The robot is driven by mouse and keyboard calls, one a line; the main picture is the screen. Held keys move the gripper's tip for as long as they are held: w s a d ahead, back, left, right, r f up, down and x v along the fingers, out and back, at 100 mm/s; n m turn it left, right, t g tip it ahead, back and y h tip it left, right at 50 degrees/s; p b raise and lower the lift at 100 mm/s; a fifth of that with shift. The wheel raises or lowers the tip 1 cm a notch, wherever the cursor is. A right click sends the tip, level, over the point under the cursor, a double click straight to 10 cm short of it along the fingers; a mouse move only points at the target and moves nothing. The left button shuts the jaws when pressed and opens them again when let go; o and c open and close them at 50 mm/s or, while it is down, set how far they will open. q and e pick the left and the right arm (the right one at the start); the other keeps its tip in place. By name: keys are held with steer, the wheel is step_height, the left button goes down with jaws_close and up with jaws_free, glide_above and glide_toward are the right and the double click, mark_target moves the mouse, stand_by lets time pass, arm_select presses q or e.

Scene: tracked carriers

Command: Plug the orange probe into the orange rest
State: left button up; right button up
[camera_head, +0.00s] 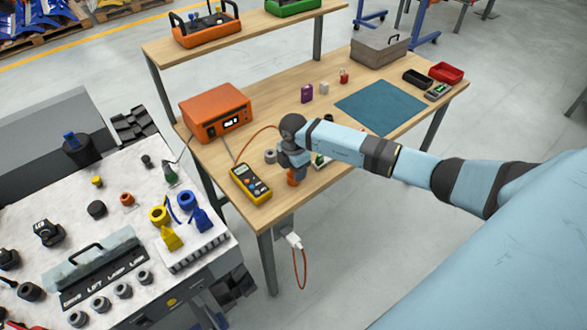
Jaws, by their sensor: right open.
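My right gripper (292,172) is over the front edge of the wooden bench, pointing down, with its fingers partly hidden by its own wrist. It is open. A small orange piece (292,178) shows right at the fingers; I cannot tell whether it is the orange probe. An orange box with a display (217,112) stands on the bench's left end, and a thin orange cable runs from it toward the gripper. A small orange round part (127,199) sits on the white-topped machine at left. I cannot tell which part is the orange rest. My left gripper is not in view.
A yellow multimeter (251,184) lies just left of the gripper, with a grey ring (270,156) close by. A teal mat (380,106) covers the bench's right part. A purple item (306,93) stands behind. A white plug (294,241) hangs below the front edge.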

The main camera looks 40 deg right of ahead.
step_height(320, 180, up, 14)
steer(key=b, duration=0.1)
steer(key=shift+f, duration=0.2)
steer(key=shift+a, duration=0.1)
stand_by(0.4)
steer(key=s+a+r+n+t+y+p, duration=0.1)
steer(key=s+a+t+y, duration=0.1)
steer(key=s+a+y, duration=0.35)
steer(key=s+a+t+y+p, duration=0.1)
steer(key=s+a+y, duration=0.1)
steer(key=a+y, duration=0.65)
steer(key=s+a+r+n+t+y+p, duration=0.1)
steer(key=s+a+t+y, duration=0.2)
steer(key=a, duration=0.8)
steer(key=s+d+f+m+t+h+p, duration=0.1)
steer(key=s+d+f+m+t+h, duration=0.1)
steer(key=s+d+f+m+h, duration=0.2)
steer(key=s+d+f+m+t+h+p, duration=0.2)
steer(key=s+d+f+m+h, duration=0.2)
steer(key=s+f+m+h, duration=0.5)
steer(key=s+m+h, duration=0.1)
steer(key=s+m, duration=0.2)
steer(key=m, duration=0.1)
steer(key=shift+s+f+m+t, duration=0.3)
steer(key=shift+f+t, duration=0.1)
